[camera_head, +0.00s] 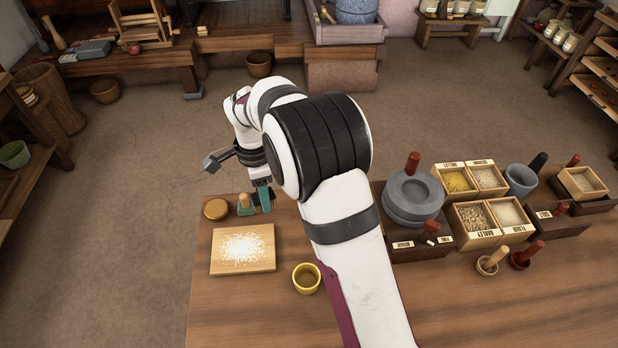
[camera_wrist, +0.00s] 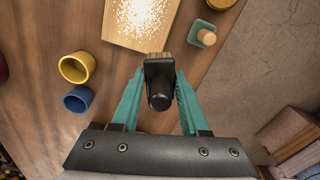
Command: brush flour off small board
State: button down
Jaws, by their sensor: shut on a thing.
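The small wooden board (camera_head: 229,267) lies on the table with a patch of white flour (camera_head: 243,247) across its middle. The board (camera_wrist: 117,30) and flour (camera_wrist: 140,14) also show at the top of the wrist view. My gripper (camera_head: 263,200) is beyond the board's far right corner. In the wrist view my gripper (camera_wrist: 160,78) has its teal fingers shut on a black-handled brush (camera_wrist: 159,88) with a tan bristle end (camera_wrist: 158,56). The bristles overlap the board's edge in that view; I cannot tell whether they touch it. The brush is largely hidden in the head view.
A green block with a wooden knob (camera_head: 245,204) stands close beside my gripper, near a round wooden piece (camera_head: 216,209). A yellow cup (camera_head: 306,279) stands right of the board. A blue cup (camera_wrist: 78,99) shows in the wrist view. A stone quern (camera_head: 413,197) and grain boxes (camera_head: 474,235) stand farther right.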

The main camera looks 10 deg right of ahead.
aim_at(265, 241)
jog(key=s+a+n, duration=0.4)
jog(key=s+a, duration=0.3)
jog(key=a, duration=0.5)
jog(key=shift+w+d+f, duration=0.1)
jog(key=shift+f, duration=1.75)
jog(key=shift+w+d+f, duration=0.1)
jog(key=shift+f, duration=2.5)
jog(key=shift+d, duration=5.6)
jog(key=shift+w, duration=0.35)
jog(key=shift+w+a, duration=0.2)
jog(key=shift+a, duration=5.35)
jog(key=shift+w+a, duration=0.1)
jog(key=shift+a, duration=0.1)
jog(key=shift+w+d, duration=0.35)
jog(key=shift+d, duration=5.1)
jog(key=shift+d+r, duration=0.15)
jog(key=shift+r, duration=0.45)
jog(key=shift+d+r, duration=0.15)
jog(key=shift+r, duration=3.35)
